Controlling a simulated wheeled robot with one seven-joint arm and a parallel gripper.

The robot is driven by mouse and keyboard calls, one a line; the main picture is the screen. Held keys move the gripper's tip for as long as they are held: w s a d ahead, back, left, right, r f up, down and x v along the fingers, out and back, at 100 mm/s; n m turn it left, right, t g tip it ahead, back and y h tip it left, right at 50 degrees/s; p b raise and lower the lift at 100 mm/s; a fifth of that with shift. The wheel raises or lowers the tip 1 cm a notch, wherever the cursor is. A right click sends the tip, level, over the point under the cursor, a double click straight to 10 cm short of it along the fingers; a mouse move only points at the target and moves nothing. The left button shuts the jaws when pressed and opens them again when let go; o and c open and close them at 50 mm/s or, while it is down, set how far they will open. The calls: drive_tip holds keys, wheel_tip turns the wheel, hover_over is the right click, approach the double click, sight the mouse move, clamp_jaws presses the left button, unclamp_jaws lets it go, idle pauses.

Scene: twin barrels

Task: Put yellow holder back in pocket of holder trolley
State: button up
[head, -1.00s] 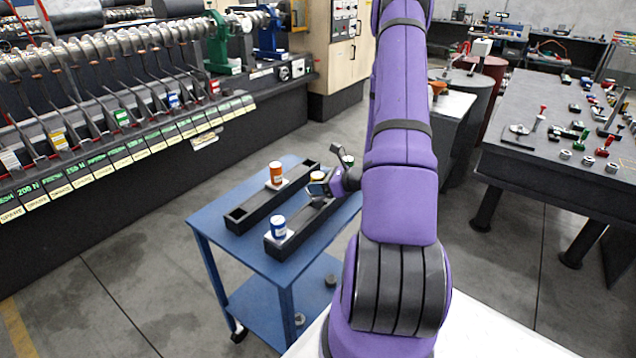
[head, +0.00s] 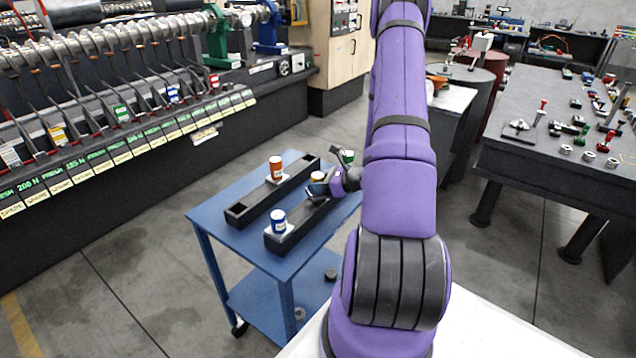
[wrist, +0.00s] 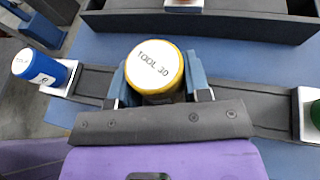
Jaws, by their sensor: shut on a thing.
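The yellow holder (wrist: 154,68), with a white top marked "TOOL 3", sits between the two blue fingers of my gripper (wrist: 158,82) in the wrist view. My gripper is shut on it. In the head view the holder (head: 317,177) is a small yellow and white spot beside my gripper (head: 318,188), over the near black rack of the blue holder trolley (head: 218,197). In the wrist view it lies in line with that rack (wrist: 85,85), between the blue holder and the green one. Its lower part is hidden, so I cannot tell whether it touches the pocket.
A blue holder (head: 278,222) stands at the near rack's left end, and a green one (head: 347,157) at its far end. An orange holder (head: 276,169) stands in the back rack (head: 245,209). A dark table with tools (head: 560,110) stands at right.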

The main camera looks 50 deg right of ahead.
drive_tip(key=shift+f, duration=0.8)
drive_tip(key=o, duration=1.2)
drive_tip(key=shift+s, duration=0.1)
drive_tip(key=v, duration=1)
drive_tip(key=shift+s+d+r, duration=0.15)
drive_tip(key=shift+s, duration=0.1)
